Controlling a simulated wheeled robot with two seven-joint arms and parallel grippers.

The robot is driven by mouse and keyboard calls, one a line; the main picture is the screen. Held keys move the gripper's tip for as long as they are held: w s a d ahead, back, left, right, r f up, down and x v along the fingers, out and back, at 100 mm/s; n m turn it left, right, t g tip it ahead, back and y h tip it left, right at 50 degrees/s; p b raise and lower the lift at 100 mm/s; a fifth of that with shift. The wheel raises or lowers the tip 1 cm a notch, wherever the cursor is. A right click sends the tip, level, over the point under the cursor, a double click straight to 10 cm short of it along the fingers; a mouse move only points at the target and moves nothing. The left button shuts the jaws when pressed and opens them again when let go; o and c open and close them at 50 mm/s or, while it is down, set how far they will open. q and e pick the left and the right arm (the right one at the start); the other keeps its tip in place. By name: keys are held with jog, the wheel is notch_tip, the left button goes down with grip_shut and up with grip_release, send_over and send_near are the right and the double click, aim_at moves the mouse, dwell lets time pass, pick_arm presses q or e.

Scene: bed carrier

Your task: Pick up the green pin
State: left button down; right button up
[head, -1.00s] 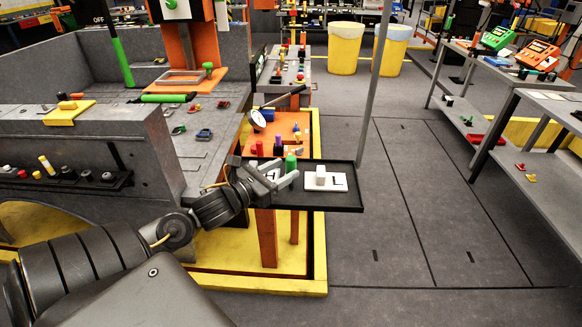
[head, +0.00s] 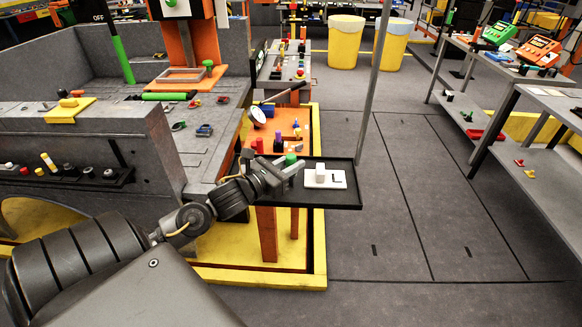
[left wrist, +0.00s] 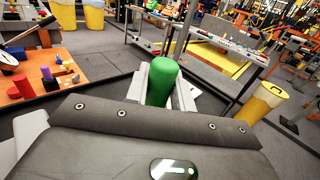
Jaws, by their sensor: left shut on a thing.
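The green pin (head: 291,159) stands upright at the black tray (head: 345,204), and its top shows above my fingers in the head view. My left gripper (head: 288,174) is shut on it, with a finger on each side. In the left wrist view the green pin (left wrist: 162,82) is a thick cylinder between the pale fingers of my left gripper (left wrist: 163,90). The pin's lower part is hidden, so I cannot tell whether it touches the tray. My right gripper is not in view.
A white plate (head: 338,181) with a white block (head: 320,172) lies on the tray, right of my gripper. An orange surface (head: 287,122) with small coloured pieces stands behind. A grey pole (head: 373,85) rises at the tray's right. Open floor lies to the right.

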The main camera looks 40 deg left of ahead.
aim_at(291, 156)
pick_arm(q)
jog(key=shift+r+b, duration=0.4)
jog(key=shift+r, duration=0.4)
jog(key=shift+r+b, duration=0.3)
jog(key=shift+r, duration=0.5)
jog(key=s+a+r+p, duration=0.2)
jog(key=s+r+p, duration=0.1)
jog(key=s+r, duration=0.2)
jog(key=s+a+r+p, duration=0.3)
jog(key=s+r+p, duration=0.1)
jog(key=s, duration=0.4)
jog(key=shift+a+r, duration=0.25)
jog(key=shift+r, duration=0.2)
